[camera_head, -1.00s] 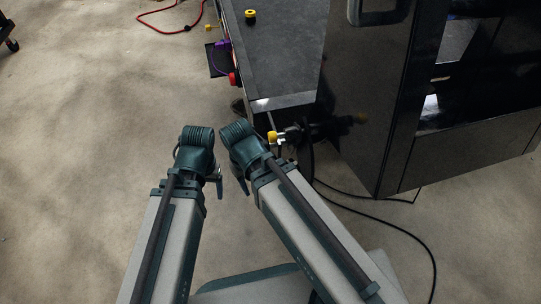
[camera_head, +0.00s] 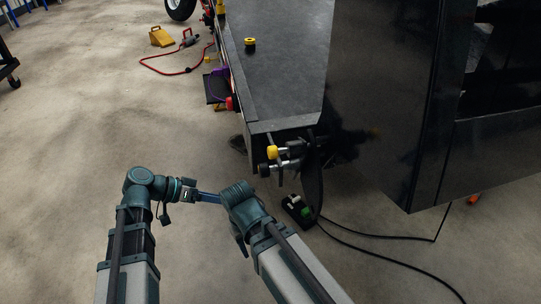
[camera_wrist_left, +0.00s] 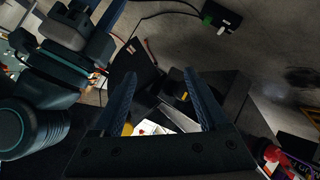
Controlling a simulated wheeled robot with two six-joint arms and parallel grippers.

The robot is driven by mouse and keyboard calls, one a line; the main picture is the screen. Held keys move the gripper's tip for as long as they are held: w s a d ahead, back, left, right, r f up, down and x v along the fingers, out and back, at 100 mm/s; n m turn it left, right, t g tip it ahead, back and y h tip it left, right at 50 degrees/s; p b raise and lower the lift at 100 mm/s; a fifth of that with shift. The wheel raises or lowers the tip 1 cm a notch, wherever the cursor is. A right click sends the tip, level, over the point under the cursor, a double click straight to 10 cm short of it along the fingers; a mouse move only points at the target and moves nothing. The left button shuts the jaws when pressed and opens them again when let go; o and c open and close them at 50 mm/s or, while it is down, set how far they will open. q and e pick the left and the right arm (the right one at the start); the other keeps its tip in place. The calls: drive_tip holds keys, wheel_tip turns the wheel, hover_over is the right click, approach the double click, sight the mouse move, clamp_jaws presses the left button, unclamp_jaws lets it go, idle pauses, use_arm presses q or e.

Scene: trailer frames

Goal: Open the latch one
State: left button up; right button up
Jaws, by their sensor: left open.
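At the front end of the trailer frame (camera_head: 283,124), in the head view, are a yellow-ended latch part (camera_head: 271,152) and a black-knobbed one (camera_head: 264,170) with metal shafts. I cannot tell which is latch one. My left gripper (camera_head: 209,197) points right, its tips partly hidden by my right arm; it is to the left of and apart from the latch parts. In the left wrist view its two fingers (camera_wrist_left: 163,100) are spread, with nothing clearly held. A small yellow spot (camera_wrist_left: 185,96) shows beyond them on dark parts. My right gripper is hidden beyond its arm.
A tall dark panel (camera_head: 385,110) stands right of the trailer deck. A black and green box (camera_head: 299,210) with cables lies on the floor below the latch parts. A yellow chock (camera_head: 161,37) and a red cable lie at the back left. The left floor is mostly clear.

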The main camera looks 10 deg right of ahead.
sight(268, 152)
use_arm(q)
wheel_tip(268, 152, up, 12)
drive_tip(key=w+d+m+h, duration=0.2)
drive_tip(key=w+m+h, duration=0.1)
drive_tip(key=m+h, duration=0.3)
drive_tip(key=d, duration=1.3)
drive_tip(key=shift+w+d+f, duration=0.15)
drive_tip(key=shift+d, duration=0.1)
clamp_jaws()
drive_tip(key=shift+a, duration=0.1)
idle(0.4)
